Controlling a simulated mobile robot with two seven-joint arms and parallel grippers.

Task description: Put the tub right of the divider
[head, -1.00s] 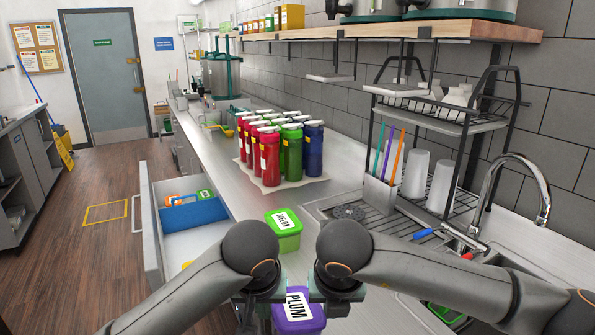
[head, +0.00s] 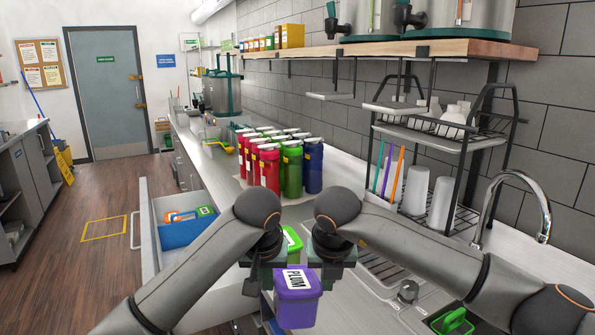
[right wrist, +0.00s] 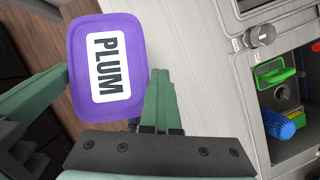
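A purple tub labelled PLUM (head: 297,310) is held up between my two grippers in the head view, upright with its lid on top. It also fills the upper left of the right wrist view (right wrist: 85,120). My left gripper (head: 266,280) is at its left side; its finger gap is hidden.
Orange and green-lidded items (head: 190,214) lie behind the blue panel. A green tub (head: 292,240) stands on the counter behind my grippers, partly hidden. Red, green and blue bottles (head: 283,168) stand farther back. A rack (head: 440,150) and tap (head: 520,185) are at the right.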

